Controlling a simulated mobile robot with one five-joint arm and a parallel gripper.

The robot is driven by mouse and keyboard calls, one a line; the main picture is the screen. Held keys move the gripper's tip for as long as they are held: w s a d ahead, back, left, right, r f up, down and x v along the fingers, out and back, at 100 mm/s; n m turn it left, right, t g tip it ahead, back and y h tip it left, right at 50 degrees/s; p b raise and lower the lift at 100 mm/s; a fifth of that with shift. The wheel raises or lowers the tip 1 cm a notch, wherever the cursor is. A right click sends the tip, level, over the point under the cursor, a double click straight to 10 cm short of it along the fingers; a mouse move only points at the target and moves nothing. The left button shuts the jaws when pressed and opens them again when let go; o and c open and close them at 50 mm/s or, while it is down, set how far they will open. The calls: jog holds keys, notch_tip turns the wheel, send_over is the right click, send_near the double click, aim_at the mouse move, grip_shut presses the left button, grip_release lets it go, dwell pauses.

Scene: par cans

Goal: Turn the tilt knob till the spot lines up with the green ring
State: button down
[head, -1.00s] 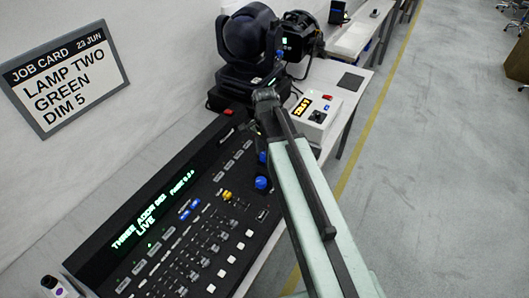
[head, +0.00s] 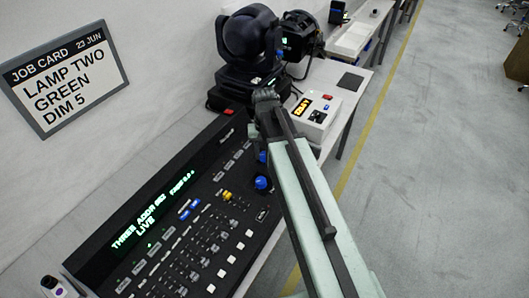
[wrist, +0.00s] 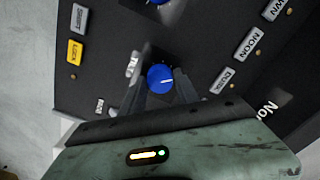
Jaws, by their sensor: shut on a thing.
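A round blue knob (wrist: 160,78) with a white pointer line sits between the dark fingers of my gripper (wrist: 158,90) in the wrist view. The gripper is shut on it. A small white label (wrist: 132,64) stands just left of this knob, partly covered and hard to read. One blue knob (head: 262,183) shows beside the arm, and another is partly hidden higher up. I see neither the light spot nor the green ring in either view.
A moving-head lamp (head: 250,40) stands behind the console, with a white box (head: 311,117) with a lit amber display to its right. A job card (head: 66,76) hangs on the wall and reads lamp two, green, dim 5. Open floor lies to the right.

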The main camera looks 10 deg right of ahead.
aim_at(265, 154)
jog(key=shift+n, duration=1.6)
jog(key=c, duration=0.9)
grip_release()
jog(key=shift+r, duration=0.1)
notch_tip(265, 154, up, 8)
jog(key=p, duration=0.8)
jog(key=shift+f, duration=0.2)
